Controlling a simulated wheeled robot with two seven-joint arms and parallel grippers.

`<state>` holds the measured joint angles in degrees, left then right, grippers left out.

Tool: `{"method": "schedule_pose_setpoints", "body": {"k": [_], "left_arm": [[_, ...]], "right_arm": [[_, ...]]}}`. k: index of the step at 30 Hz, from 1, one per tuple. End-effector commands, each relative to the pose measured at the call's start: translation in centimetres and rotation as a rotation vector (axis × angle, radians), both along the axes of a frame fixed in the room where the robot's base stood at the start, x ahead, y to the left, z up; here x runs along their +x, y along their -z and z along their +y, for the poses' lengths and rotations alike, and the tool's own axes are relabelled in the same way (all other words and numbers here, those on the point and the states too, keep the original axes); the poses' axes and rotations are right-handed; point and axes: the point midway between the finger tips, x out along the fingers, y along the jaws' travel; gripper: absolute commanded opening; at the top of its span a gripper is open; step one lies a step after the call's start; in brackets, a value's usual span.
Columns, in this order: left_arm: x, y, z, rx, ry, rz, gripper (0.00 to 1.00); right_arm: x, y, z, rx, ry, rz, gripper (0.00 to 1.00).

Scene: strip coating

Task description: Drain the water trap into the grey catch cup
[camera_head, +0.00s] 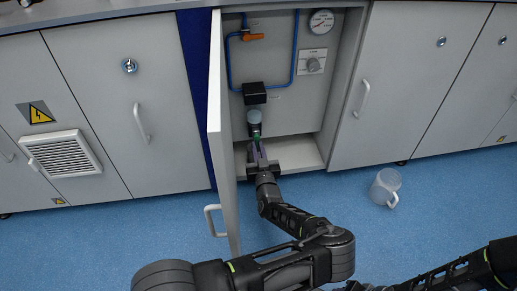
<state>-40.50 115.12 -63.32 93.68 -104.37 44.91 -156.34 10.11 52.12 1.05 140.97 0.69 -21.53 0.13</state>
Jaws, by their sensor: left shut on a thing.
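The water trap hangs on the back panel inside the open cabinet, with a black head and a pale clear bowl (254,117) below. A small green part (257,142) shows at its lower end. My left gripper (257,152) reaches in from below and is shut on this green part; the jaws hide some of it. A pale grey cup (384,184) with a side handle stands on the floor to the right, outside the cabinet. It is apart from both arms. My right arm shows at the lower right, but its gripper is out of view.
The cabinet door (219,120) stands open left of my left gripper, its white handle (211,221) low down. A white ledge (297,152) lies below. Blue floor is clear around the cup.

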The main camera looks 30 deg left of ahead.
Motion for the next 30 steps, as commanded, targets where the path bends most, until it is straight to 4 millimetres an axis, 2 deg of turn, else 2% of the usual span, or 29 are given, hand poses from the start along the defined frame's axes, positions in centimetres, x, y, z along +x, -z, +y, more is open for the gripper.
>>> {"method": "schedule_pose_setpoints", "body": {"k": [9,10,18,26,30], "left_arm": [[-0.13,0.11,0.08,0.004,-0.001,0.006,0.00],[-0.13,0.11,0.08,0.004,-0.001,0.006,0.13],[-0.06,0.05,0.05,0.003,-0.001,0.004,0.34],[-0.10,-0.02,-0.04,0.003,0.000,0.002,0.34],[-0.77,-0.21,-0.62,0.002,0.001,0.002,0.34]], "right_arm": [[0.01,0.00,-0.01,0.000,0.000,0.000,0.36],[0.01,0.00,-0.01,0.000,0.000,0.000,0.36],[0.00,0.00,-0.01,0.000,0.000,0.000,0.36],[-0.01,-0.07,0.00,0.000,0.000,0.000,0.36],[-0.06,-0.55,0.01,-0.001,0.000,0.000,0.36]]}}
